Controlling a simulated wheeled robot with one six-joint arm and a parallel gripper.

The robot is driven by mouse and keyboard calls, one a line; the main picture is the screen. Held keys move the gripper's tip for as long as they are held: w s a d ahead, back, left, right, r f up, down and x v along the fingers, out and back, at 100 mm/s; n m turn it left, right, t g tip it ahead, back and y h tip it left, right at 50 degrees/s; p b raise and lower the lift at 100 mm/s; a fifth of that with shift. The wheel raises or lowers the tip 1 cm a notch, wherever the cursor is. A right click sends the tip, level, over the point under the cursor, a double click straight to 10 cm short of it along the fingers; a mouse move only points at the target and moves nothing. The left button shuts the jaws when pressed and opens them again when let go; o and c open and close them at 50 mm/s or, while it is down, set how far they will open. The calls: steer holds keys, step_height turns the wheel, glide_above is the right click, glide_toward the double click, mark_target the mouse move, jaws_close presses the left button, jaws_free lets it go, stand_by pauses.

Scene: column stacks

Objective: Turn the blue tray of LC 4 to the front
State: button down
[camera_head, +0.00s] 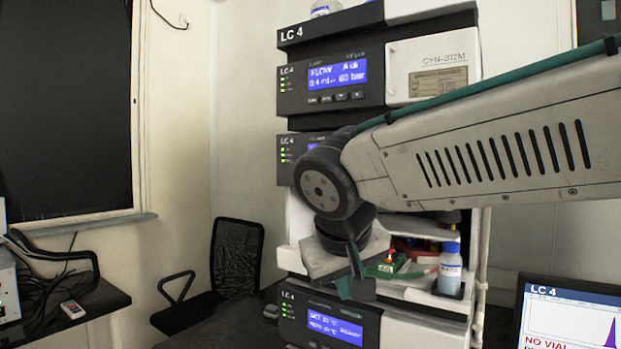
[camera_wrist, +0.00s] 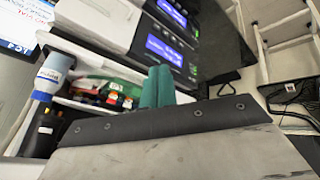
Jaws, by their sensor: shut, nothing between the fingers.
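The LC 4 stack (camera_head: 290,32) stands in the middle of the head view, with an open bay in its lower part. In the bay a green tray (camera_head: 388,268) shows, with red parts behind it. In the wrist view the bay holds a green part (camera_wrist: 92,88) and small coloured pieces in red, orange and dark tones. I cannot make out a blue tray with certainty; my arm covers part of the bay. My gripper (camera_head: 355,287) is shut and empty, its teal fingers in front of the bay's left side. The fingers also show in the wrist view (camera_wrist: 157,88).
A blue-capped bottle (camera_head: 450,268) stands at the bay's right side. A lower module with a lit display (camera_head: 335,328) sits below the bay. A monitor (camera_head: 568,318) reading LC 4 and NO VIAL is at the lower right. A black chair (camera_head: 237,255) stands to the left.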

steer(key=w+a+r+m+t, duration=0.3)
steer(key=w+a+r, duration=0.1)
steer(key=r, duration=0.4)
steer(key=w+a+r+m+t+y, duration=0.1)
steer(key=w+a+r+m+t, duration=0.1)
steer(key=w+a+r, duration=0.3)
step_height(320, 180, up, 3)
steer(key=shift+w+a+f+m+t+y, duration=0.15)
steer(key=shift+a+m+t+y, duration=0.2)
steer(key=shift+a+t, duration=0.45)
steer(key=shift+a, duration=0.15)
steer(key=shift+w+d, duration=0.9)
steer(key=shift+w, duration=0.25)
steer(key=shift+w+d, duration=0.9)
steer(key=shift+w, duration=0.25)
steer(key=shift+w+d, duration=0.9)
steer(key=shift+w, duration=0.25)
steer(key=shift+w+d, duration=0.25)
steer(key=shift+w, duration=0.05)
